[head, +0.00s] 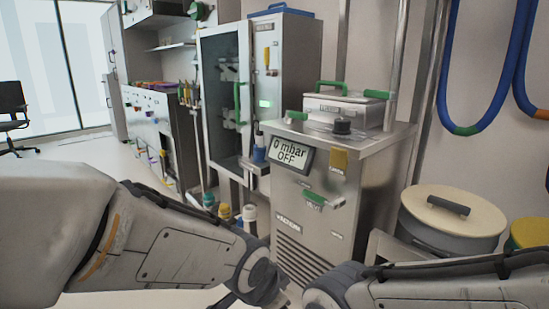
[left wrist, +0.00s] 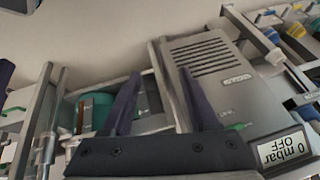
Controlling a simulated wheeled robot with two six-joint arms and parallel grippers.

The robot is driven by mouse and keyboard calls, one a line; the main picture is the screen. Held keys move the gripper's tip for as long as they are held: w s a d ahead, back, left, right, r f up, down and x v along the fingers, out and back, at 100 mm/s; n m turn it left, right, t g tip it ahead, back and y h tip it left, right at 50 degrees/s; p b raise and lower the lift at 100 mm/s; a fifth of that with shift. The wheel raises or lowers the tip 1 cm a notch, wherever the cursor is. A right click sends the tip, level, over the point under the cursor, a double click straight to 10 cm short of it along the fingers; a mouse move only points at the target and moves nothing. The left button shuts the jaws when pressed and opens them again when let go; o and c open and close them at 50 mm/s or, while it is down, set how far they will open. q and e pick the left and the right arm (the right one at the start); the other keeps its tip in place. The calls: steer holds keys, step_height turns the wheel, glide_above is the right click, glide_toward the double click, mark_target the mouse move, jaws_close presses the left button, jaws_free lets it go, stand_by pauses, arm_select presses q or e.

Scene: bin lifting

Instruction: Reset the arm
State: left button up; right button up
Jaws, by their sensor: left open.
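My left arm (head: 170,245) reaches in from the left in the head view, with its wrist low in front of the steel vacuum unit (head: 365,190). In the left wrist view my left gripper (left wrist: 158,73) is open, its two dark fingers apart with nothing held between them. The vacuum unit (left wrist: 205,65) lies beyond and to the right of the fingers there, seen upside down. My right arm (head: 420,290) comes in from the right along the bottom edge of the head view. Its gripper is out of frame.
The unit's display (head: 290,153) reads "0 mbar OFF". A lidded round bin (head: 452,220) stands right of it, with a yellow-lidded one (head: 530,234) partly cut off. A glass-doored cabinet (head: 222,95) stands behind left. Open floor (head: 70,155) lies at left.

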arm_select(q)
steer(key=s+a+r+n+g+y+p, duration=0.1)
steer(key=s+a+n+g+p, duration=0.15)
steer(key=s, duration=0.55)
steer(key=s+a+r+n+g+y+p, duration=0.1)
steer(key=s+a+r+g, duration=0.15)
steer(key=s, duration=0.65)
step_height(320, 180, up, 35)
steer(key=p, duration=3.5)
steer(key=shift+w+a+p, duration=0.25)
steer(key=shift+p, duration=0.15)
